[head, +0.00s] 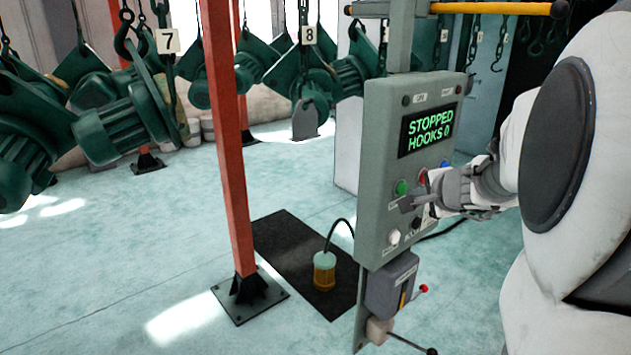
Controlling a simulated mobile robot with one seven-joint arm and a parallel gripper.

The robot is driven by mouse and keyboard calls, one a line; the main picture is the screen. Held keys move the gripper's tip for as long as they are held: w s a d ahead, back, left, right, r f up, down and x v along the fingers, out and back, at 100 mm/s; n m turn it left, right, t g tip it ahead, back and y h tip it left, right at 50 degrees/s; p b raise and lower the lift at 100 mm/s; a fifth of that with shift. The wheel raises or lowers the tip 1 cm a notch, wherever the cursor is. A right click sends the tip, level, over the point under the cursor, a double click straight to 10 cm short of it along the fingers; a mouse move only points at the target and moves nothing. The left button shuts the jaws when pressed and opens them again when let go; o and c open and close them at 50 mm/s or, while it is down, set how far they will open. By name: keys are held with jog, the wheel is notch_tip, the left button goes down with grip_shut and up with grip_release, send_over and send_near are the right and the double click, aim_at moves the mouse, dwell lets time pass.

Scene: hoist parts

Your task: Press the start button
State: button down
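A grey control panel (375,160) stands upright on a post right of centre. Its screen (430,130) reads "STOPPED HOOKS 0" in green letters. A green button (402,187) sits below the screen at the left. The small labels are too small to read, so I cannot tell which button is marked start. My gripper (412,211) is in front of the panel's lower half, just below and right of the green button. I cannot tell whether it touches the panel or how far apart its fingers are. My gripper and wrist hide part of the panel's lower right.
A red button (422,177), a blue button (445,164) and a white knob (394,237) are also on the panel. A grey box (390,289) with a red-tipped lever is below. An orange post (228,150) stands left. Green hoists (125,125) hang behind.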

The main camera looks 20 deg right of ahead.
jog(key=shift+w, duration=0.1)
dwell(0.5)
jog(key=shift+w+a, duration=0.15)
jog(key=shift+w, duration=0.15)
